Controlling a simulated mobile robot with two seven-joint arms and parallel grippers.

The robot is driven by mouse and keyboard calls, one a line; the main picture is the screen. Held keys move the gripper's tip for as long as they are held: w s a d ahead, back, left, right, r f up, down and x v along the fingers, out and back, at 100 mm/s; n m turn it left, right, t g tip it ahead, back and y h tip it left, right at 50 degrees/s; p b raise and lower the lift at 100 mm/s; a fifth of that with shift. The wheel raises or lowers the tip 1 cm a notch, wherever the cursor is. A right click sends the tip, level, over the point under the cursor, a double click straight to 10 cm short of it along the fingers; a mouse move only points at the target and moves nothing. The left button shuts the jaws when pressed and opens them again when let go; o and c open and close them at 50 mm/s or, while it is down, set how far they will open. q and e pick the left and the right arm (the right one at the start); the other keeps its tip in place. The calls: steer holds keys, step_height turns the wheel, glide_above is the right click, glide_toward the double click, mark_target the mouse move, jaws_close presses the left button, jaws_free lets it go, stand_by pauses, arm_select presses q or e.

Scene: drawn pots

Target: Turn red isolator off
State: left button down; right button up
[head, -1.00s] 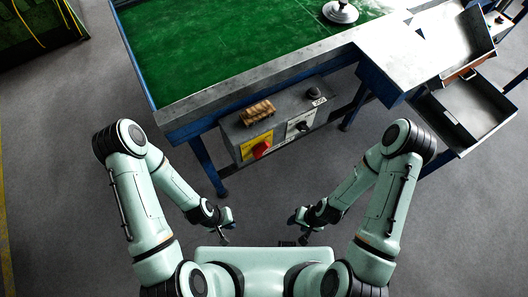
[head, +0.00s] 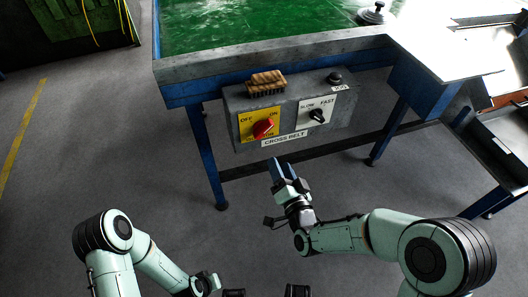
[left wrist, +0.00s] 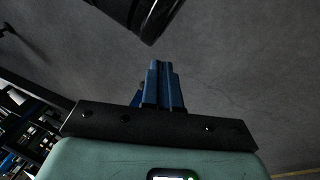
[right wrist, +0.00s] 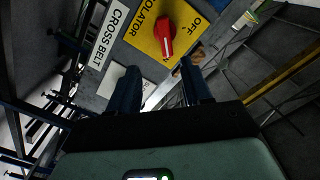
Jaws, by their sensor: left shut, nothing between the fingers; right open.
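The red isolator knob (head: 263,128) sits on a yellow plate (head: 245,133) marked OFF at left and ON at right, on the grey control box front. Its grip slants from lower left to upper right, its upper end toward ON. The right wrist view shows the knob (right wrist: 166,36) ahead of the fingers, beyond their tips. My right gripper (head: 279,168) is open and empty, below the box and slightly right of the knob, not touching it. My left gripper (left wrist: 163,66) is shut and empty, pointing over bare floor, far from the box.
A black SLOW/FAST dial (head: 317,116) is right of the knob. A brush (head: 267,82) and a black button (head: 334,78) are on top of the box. The green-topped table (head: 250,28) overhangs behind, with a blue leg (head: 209,165) at left. Floor in front is clear.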

glide_toward(265, 132)
steer(key=w, duration=0.2)
steer(key=x, duration=0.2)
steer(key=b+x, duration=0.1)
steer(key=x, duration=0.3)
steer(key=shift+a+f, duration=0.15)
steer(key=shift+a, duration=0.15)
steer(key=shift+x, duration=0.9)
arm_select(q)
steer(key=f, duration=0.1)
steer(key=s, duration=0.1)
steer(key=f, duration=0.1)
steer(key=shift+s+a+f+g, duration=0.15)
steer(key=shift+a+f+g, duration=0.15)
steer(key=shift+a+f, duration=0.1)
arm_select(e)
jaws_close()
